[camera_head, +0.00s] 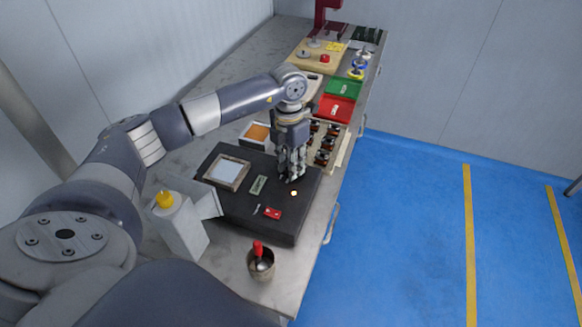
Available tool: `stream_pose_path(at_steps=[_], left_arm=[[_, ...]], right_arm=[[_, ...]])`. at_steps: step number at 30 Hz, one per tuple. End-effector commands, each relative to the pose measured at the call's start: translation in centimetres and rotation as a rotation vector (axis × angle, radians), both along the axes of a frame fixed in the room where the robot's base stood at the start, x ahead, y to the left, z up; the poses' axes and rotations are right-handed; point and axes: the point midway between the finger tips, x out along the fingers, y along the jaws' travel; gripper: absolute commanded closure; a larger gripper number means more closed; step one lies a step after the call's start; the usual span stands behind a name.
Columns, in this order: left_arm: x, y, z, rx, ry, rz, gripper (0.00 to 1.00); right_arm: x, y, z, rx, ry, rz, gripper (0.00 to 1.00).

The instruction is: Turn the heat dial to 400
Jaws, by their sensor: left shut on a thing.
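The black control box (215,208) lies on the bench. On its top are a framed pale plate (227,172), a small greenish display (258,185), a red switch (272,213) and a small glowing light (294,193). My left gripper (291,178) points down at the right part of the box top, beside the display and just behind the light. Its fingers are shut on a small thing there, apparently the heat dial. The fingers hide the dial, so its setting cannot be seen. The display's figures are too small to read. My right gripper is out of view.
A metal cup with a red-handled item (261,263) stands in front. Behind are dark-and-orange parts (325,145), a red tray (336,107) and a green tray (343,88). Blue floor lies right.

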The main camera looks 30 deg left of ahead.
Motion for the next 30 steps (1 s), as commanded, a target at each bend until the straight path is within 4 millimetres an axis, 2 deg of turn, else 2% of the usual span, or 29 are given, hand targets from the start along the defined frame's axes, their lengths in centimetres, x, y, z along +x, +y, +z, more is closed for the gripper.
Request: stream_pose_path(at_steps=[8,22,23,24,25,30], left_arm=[[0.21,0.05,0.24,0.000,-0.008,-0.079,0.99],[0.24,0.05,0.32,0.000,-0.008,-0.090,0.99],[0.24,0.05,0.32,0.000,-0.008,-0.090,0.69],[0.23,0.06,0.30,0.000,-0.008,-0.090,0.59],[0.22,0.05,0.29,0.000,-0.007,-0.090,0.54],[0.13,0.02,0.18,0.000,-0.004,-0.090,0.54]], right_arm=[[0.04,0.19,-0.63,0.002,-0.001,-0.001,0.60],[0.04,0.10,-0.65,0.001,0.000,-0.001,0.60],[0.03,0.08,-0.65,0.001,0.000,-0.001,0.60],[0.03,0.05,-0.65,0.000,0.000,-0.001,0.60],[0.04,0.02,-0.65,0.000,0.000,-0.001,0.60],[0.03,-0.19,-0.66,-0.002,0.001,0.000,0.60]])
